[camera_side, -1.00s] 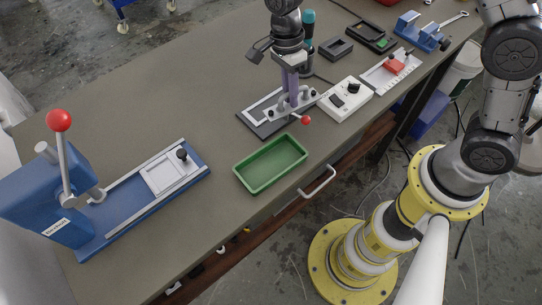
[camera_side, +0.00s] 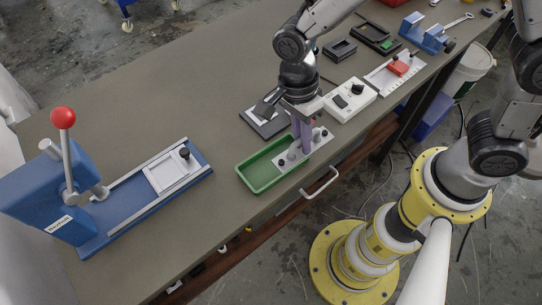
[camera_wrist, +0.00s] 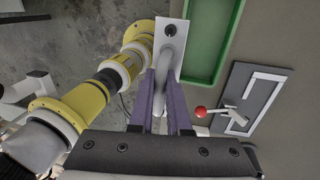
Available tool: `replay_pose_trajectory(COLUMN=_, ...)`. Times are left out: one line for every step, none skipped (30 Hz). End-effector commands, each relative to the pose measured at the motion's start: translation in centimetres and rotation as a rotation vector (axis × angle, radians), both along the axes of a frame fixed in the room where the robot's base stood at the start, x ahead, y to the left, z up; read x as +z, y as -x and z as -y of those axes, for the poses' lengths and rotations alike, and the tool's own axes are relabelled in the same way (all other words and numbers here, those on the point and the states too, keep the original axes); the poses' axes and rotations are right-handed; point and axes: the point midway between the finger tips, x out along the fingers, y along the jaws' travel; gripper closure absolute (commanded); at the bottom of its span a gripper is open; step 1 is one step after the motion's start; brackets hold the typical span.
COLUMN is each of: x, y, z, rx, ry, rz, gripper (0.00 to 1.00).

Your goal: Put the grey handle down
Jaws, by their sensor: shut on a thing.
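My gripper (camera_side: 302,146) points down with purple fingers, shut on the grey handle, which shows in the wrist view (camera_wrist: 170,62) as a bar between the fingertips. The handle stands on a light metal plate (camera_side: 318,143) with dark knobs, which moves with it. In the side view the plate overlaps the right end of the green tray (camera_side: 248,187). It seems held above the table, but the exact height is hard to tell. The fingers hide most of the handle in the side view.
A dark plate with a pale frame (camera_wrist: 258,92) lies beside the tray, with a red-knobbed lever (camera_wrist: 200,112) at its edge. A white box (camera_side: 350,98) stands behind right. A blue press (camera_side: 60,200) stands left. The table between press and tray is clear.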

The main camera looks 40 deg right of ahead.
Motion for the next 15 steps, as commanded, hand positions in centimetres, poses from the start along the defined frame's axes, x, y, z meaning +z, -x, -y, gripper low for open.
replay_pose_trajectory(x=-0.5, y=-1.0, z=-0.7, rx=0.0, ry=0.0, rz=0.0, gripper=1.0)
replay_pose_trajectory(x=-0.8, y=-1.5, z=-1.1, rx=0.0, ry=0.0, rz=-0.001, gripper=1.0)
replay_pose_trajectory(x=-1.6, y=-2.0, z=-1.4, rx=0.0, ry=0.002, rz=-0.003, gripper=1.0)
replay_pose_trajectory(x=-2.2, y=-2.3, z=-1.7, rx=0.0, ry=0.002, rz=-0.003, gripper=1.0)
replay_pose_trajectory(x=-2.7, y=-2.7, z=-1.9, rx=0.0, ry=0.002, rz=-0.003, gripper=1.0)
replay_pose_trajectory(x=-3.4, y=-3.1, z=-2.2, rx=0.0, ry=0.002, rz=-0.003, gripper=1.0)
replay_pose_trajectory(x=-3.9, y=-3.5, z=-2.5, rx=0.0, ry=0.001, rz=-0.002, gripper=1.0)
replay_pose_trajectory(x=-4.3, y=-3.8, z=-2.7, rx=0.0, ry=0.0, rz=-0.001, gripper=1.0)
replay_pose_trajectory(x=-4.8, y=-4.1, z=-2.9, rx=0.0, ry=0.001, rz=-0.001, gripper=1.0)
replay_pose_trajectory(x=-5.1, y=-4.3, z=-3.1, rx=0.0, ry=0.0, rz=-0.001, gripper=1.0)
replay_pose_trajectory(x=-5.4, y=-4.5, z=-3.2, rx=0.0, ry=0.0, rz=-0.001, gripper=1.0)
replay_pose_trajectory(x=-5.6, y=-4.7, z=-3.4, rx=0.0, ry=0.0, rz=0.0, gripper=1.0)
replay_pose_trajectory(x=-5.8, y=-4.8, z=-3.5, rx=0.0, ry=0.0, rz=0.0, gripper=1.0)
replay_pose_trajectory(x=-5.9, y=-4.9, z=-3.5, rx=0.0, ry=0.0, rz=0.0, gripper=1.0)
replay_pose_trajectory(x=-6.0, y=-5.0, z=-3.6, rx=0.0, ry=-0.001, rz=0.0, gripper=1.0)
